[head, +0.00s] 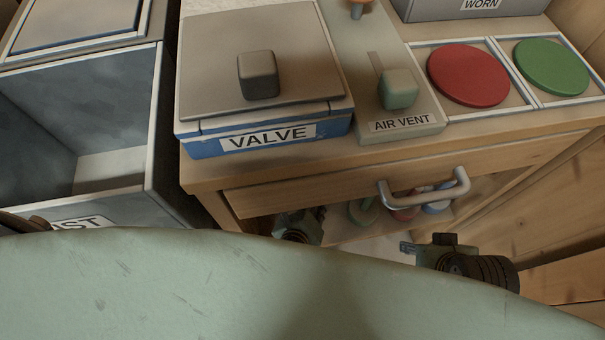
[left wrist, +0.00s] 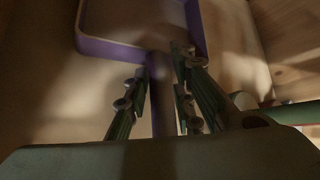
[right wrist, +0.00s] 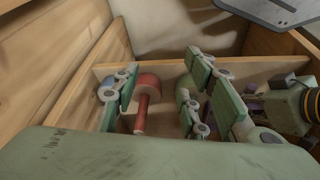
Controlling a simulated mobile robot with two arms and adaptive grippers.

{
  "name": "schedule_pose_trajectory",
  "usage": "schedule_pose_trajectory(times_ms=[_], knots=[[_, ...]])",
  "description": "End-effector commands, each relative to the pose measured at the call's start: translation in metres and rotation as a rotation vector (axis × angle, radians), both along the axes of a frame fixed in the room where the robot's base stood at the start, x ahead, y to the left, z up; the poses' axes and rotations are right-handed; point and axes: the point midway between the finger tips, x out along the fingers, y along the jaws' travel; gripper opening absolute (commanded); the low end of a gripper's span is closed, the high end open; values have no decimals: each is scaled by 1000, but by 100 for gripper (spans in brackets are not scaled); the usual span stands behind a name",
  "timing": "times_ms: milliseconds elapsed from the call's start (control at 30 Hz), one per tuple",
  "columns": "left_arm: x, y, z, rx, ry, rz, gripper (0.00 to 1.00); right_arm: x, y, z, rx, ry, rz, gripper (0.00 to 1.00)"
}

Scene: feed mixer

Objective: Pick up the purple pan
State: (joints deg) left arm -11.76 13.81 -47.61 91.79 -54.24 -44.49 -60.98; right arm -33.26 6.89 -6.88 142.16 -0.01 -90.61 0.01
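The purple pan (left wrist: 97,46) shows in the left wrist view, a shallow square with a purple rim. Its handle (left wrist: 160,92) runs down between the fingers of my left gripper (left wrist: 160,100). The fingers stand on both sides of the handle, with small gaps showing. In the right wrist view a bit of purple (right wrist: 250,104) shows beside my left gripper. In the head view my left gripper (head: 300,226) is low under the counter, and the pan is hidden. My right gripper (head: 425,246) is open and empty; in the right wrist view (right wrist: 160,105) a red tool lies beyond its fingers.
The red tool (right wrist: 149,86), a blue one (right wrist: 107,92) and a green one (head: 363,211) sit in the space under the counter (head: 290,165). A metal handle (head: 425,196) juts from the drawer front above. An open grey bin (head: 100,165) stands at left.

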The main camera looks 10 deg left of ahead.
Motion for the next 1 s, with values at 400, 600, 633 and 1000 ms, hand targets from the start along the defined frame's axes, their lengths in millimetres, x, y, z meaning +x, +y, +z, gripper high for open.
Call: schedule_pose_trajectory(times_ms=[400,600,633,1000], knots=[[0,0,0,0,-1,1,0,0,0,0,0,1,0,40],[0,0,1,1,-3,-1,0,0,0,0,0,0,0,40],[0,0,1,1,-3,-1,0,0,0,0,0,0,0,40],[0,0,24,-1,-3,1,0,10,2,-21,1,12,1,40]])
